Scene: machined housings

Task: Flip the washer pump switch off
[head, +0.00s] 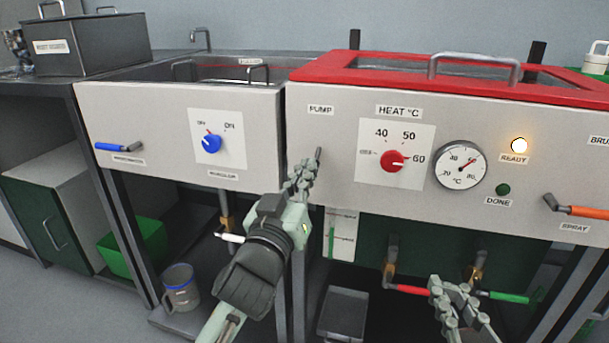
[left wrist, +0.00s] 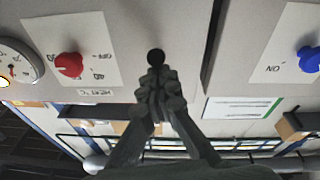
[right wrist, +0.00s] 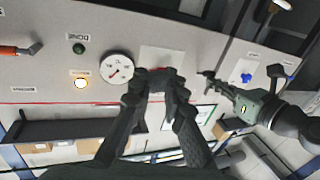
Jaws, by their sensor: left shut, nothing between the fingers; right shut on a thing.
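The pump switch (head: 318,154) is a small dark lever on the pale front panel, below the PUMP label (head: 320,110). In the head view it points upward. In the left wrist view the switch (left wrist: 155,57) shows end-on as a dark round tip. My left gripper (head: 303,172) is shut and empty right at the lever; I cannot tell whether it touches. Its fingertips (left wrist: 158,78) partly cover the switch's base. My right gripper (head: 447,285) is low at the right, in front of the valves. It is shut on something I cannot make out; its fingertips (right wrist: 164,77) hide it.
A red heat knob (head: 393,161), a round gauge (head: 460,167) and a lit READY lamp (head: 519,145) sit right of the switch. A blue knob (head: 212,144) is on the left panel. Red (head: 408,290) and green (head: 510,297) valve handles flank my right gripper.

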